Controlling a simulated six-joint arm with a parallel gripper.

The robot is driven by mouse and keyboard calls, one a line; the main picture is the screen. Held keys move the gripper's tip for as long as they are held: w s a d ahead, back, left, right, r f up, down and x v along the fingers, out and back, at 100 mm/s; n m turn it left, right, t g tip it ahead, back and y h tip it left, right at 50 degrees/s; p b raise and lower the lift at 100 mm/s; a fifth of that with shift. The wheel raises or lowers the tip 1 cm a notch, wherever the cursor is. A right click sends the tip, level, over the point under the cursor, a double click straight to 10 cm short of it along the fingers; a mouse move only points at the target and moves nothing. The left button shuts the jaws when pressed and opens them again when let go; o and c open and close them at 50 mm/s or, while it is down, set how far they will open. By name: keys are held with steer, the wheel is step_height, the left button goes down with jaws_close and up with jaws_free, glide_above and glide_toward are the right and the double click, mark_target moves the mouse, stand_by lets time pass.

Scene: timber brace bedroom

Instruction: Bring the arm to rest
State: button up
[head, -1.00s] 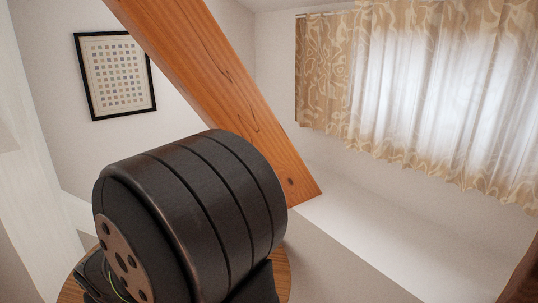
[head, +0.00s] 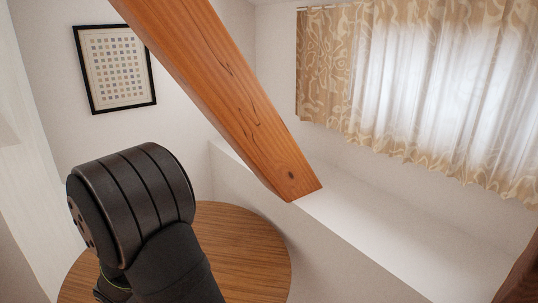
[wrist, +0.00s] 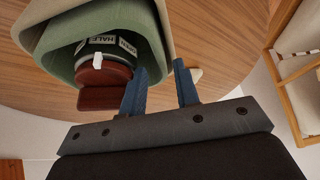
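My gripper (wrist: 161,82) shows in the wrist view with its two blue fingers apart. Just beyond the fingers, a nested holder with a beige outer shell and a green inner shell (wrist: 62,62) lies over the wooden surface. Inside it is a dark red round object (wrist: 105,75) with a white tab and small lettered labels. The left finger overlaps the holder's edge in the picture; I cannot tell whether they touch. In the head view my dark arm links stand at the lower left, and the gripper is out of sight.
A round wooden table (head: 250,245) lies beside my arm. A slanted timber beam (head: 225,90) comes down to a white ledge (head: 370,235). A framed picture (head: 115,70) and patterned curtains (head: 330,75) are behind. A wood-framed item (wrist: 285,70) is at the wrist view's right.

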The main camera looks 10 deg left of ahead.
steer(key=w+d+r, duration=0.6)
steer(key=d+r, duration=0.5)
steer(key=r, duration=0.1)
steer(key=w+d+f, duration=0.5)
steer(key=w+d, duration=0.3)
steer(key=d, duration=0.3)
steer(key=shift+w+d, duration=0.15)
steer(key=shift+w, duration=0.1)
steer(key=s+a+r, duration=0.3)
steer(key=s+a, duration=0.7)
steer(key=a, duration=0.3)
steer(key=shift+a, duration=0.3)
steer(key=shift+r, duration=0.15)
